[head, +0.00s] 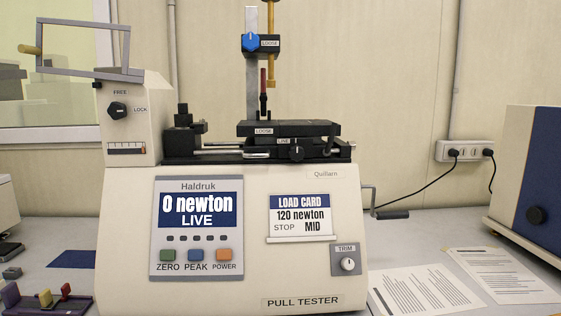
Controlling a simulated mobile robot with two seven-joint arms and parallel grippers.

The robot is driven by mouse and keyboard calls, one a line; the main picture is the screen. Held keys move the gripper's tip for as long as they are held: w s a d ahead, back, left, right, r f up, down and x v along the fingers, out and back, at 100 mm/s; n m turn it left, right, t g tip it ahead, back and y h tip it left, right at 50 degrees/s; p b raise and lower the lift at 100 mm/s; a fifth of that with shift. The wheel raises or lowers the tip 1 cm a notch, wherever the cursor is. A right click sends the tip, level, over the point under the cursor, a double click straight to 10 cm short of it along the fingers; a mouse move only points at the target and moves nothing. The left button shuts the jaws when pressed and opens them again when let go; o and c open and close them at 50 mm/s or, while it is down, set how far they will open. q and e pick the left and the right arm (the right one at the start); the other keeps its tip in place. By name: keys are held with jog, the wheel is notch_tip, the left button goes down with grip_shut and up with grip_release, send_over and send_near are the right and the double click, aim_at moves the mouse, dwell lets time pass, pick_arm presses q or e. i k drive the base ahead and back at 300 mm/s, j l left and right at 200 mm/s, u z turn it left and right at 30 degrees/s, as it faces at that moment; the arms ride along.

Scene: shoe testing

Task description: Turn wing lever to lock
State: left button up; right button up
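A black wing lever (118,110) sits on the cream upright housing at the left of the pull tester (230,285). The word FREE is printed above it and LOCK to its right. The lever is small, and I cannot tell for certain which mark it points to. The tester's display (201,210) reads 0 newton, LIVE. Neither of my grippers shows in the head view.
A grey frame with a tan handle (30,49) rises above the lever's housing. A blue knob (251,42) and a black stage (289,129) carry LOOSE labels. A hand crank (391,214) sticks out right. Papers (426,290) lie on the table.

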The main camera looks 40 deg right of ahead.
aim_at(325, 151)
jog(key=k+l+z, duration=0.1)
jog(key=l, duration=0.25)
jog(key=k+l+z, duration=0.1)
jog(key=k+l, duration=0.15)
jog(key=k+l+z, duration=0.1)
jog(key=l, duration=0.4)
jog(key=k+l, duration=0.15)
jog(key=l, duration=0.25)
jog(key=k+l+z, duration=0.15)
jog(key=l, duration=0.2)
jog(key=k+l+z, duration=0.1)
jog(key=l, duration=0.3)
